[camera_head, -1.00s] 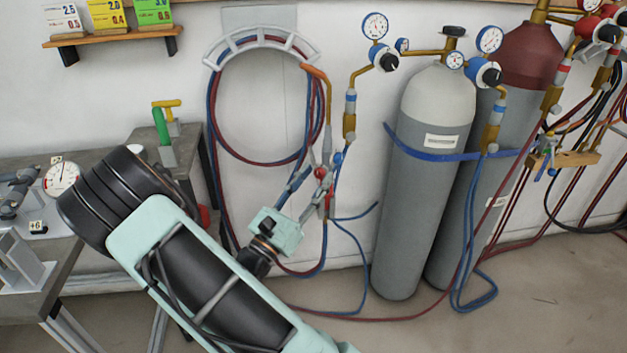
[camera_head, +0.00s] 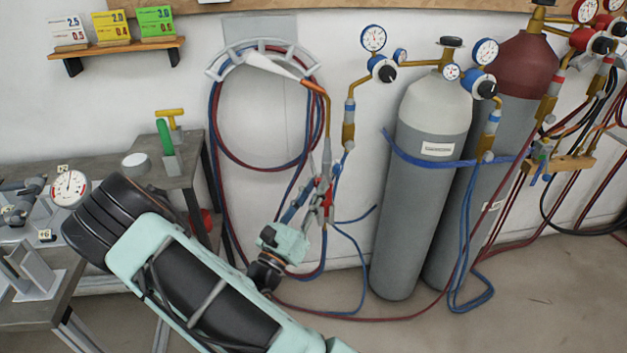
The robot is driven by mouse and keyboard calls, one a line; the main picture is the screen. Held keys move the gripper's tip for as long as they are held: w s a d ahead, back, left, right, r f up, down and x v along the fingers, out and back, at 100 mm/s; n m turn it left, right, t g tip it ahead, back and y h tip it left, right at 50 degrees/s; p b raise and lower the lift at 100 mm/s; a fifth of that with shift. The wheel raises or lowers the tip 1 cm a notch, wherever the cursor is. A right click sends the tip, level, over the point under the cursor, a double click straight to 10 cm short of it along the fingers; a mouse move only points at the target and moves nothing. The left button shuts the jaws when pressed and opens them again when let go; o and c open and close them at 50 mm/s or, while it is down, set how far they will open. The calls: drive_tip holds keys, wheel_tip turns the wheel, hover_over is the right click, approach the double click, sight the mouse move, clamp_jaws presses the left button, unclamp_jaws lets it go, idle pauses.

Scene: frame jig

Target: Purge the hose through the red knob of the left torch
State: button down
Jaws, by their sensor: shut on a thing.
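The left torch (camera_head: 327,150) hangs upright by the wall hose rack, its copper-coloured tip (camera_head: 313,86) bent to the left. A whitish cone (camera_head: 272,67) spreads up and left from the tip, across the rack. My gripper (camera_head: 322,194) is at the torch's lower body, shut on the red knob (camera_head: 328,202), which shows partly between and beside the fingers. The torch's blue knob (camera_head: 337,169) is just above and to the right, apart from the fingers. Red and blue hoses (camera_head: 216,150) loop over the rack. The exact finger contact is small and partly hidden.
A grey cylinder (camera_head: 425,220) with gauges stands right of the torch, with a maroon-topped cylinder (camera_head: 520,60) behind. A second torch set hangs on a wooden holder (camera_head: 560,163) at the far right. A cluttered bench (camera_head: 30,313) is at left. Hoses trail on the floor.

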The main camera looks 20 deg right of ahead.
drive_tip(key=n+y+p, duration=0.1)
drive_tip(key=n+p, duration=0.2)
drive_tip(key=n+t+y+p, duration=0.1)
drive_tip(key=n+p, duration=0.2)
drive_tip(key=r+n+t+y+p, duration=0.1)
drive_tip(key=n+p, duration=0.2)
drive_tip(key=shift+s+y, duration=0.15)
drive_tip(key=shift+y, duration=0.15)
drive_tip(key=n+y+p, duration=0.1)
drive_tip(key=n+p, duration=0.2)
drive_tip(key=shift+d+f+y, duration=0.1)
drive_tip(key=shift+y, duration=0.2)
drive_tip(key=shift+f+n+y+p, duration=0.15)
drive_tip(key=shift+n+y+p, duration=0.15)
drive_tip(key=shift+n+p, duration=0.8)
drive_tip(key=shift+f, duration=0.1)
drive_tip(key=c, duration=1.8)
unclamp_jaws()
drive_tip(key=shift+s, duration=0.1)
drive_tip(key=v, duration=1.2)
